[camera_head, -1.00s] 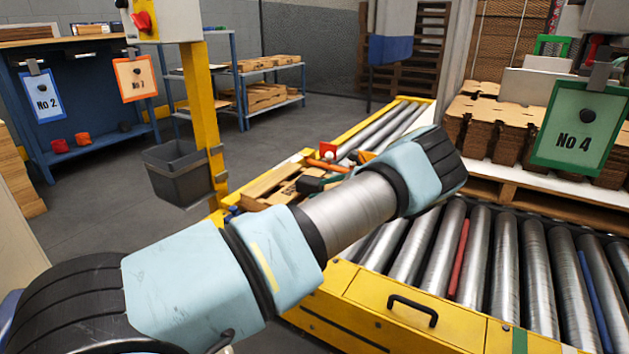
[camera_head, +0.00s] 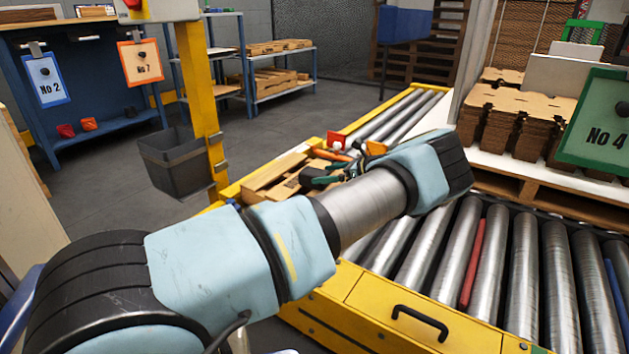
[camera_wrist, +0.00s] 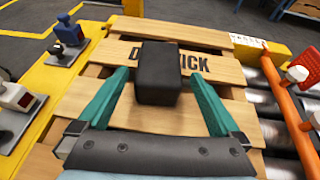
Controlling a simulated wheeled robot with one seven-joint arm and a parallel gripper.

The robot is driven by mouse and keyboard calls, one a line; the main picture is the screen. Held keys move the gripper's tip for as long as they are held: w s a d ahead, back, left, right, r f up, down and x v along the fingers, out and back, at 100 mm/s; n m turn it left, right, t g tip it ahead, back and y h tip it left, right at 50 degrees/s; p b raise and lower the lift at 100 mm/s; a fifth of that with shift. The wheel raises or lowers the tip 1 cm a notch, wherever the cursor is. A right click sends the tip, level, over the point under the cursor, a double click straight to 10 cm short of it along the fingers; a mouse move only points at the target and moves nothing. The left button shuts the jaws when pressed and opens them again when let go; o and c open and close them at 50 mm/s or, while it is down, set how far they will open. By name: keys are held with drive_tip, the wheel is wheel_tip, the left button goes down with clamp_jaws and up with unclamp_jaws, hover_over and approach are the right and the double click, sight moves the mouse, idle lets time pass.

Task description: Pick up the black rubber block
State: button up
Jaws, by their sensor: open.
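The black rubber block (camera_wrist: 158,74) shows in the wrist view, on a small wooden pallet (camera_wrist: 228,72) with dark lettering. My gripper (camera_wrist: 160,88) has two green fingers spread apart, one on each side of the block. A gap shows between the block and each finger, so the gripper is open and holds nothing. Whether the fingertips are level with the block is hard to tell. In the head view my arm hides much of the pallet (camera_head: 265,178), and the block cannot be made out there.
An orange bar (camera_wrist: 284,108) with a white-and-red piece stands right of the pallet, near the rollers. Small switch-like devices (camera_wrist: 68,32) sit at left on the yellow frame. A grey bin (camera_head: 175,160) hangs on a yellow post. Stacked cardboard (camera_head: 515,120) stands at right.

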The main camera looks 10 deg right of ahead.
sight(314, 174)
drive_tip(key=b+x, duration=0.1)
drive_tip(key=x, duration=0.3)
drive_tip(key=shift+w+a, duration=0.2)
drive_tip(key=shift+a, duration=0.1)
drive_tip(key=shift+c, duration=0.2)
clamp_jaws()
idle(0.4)
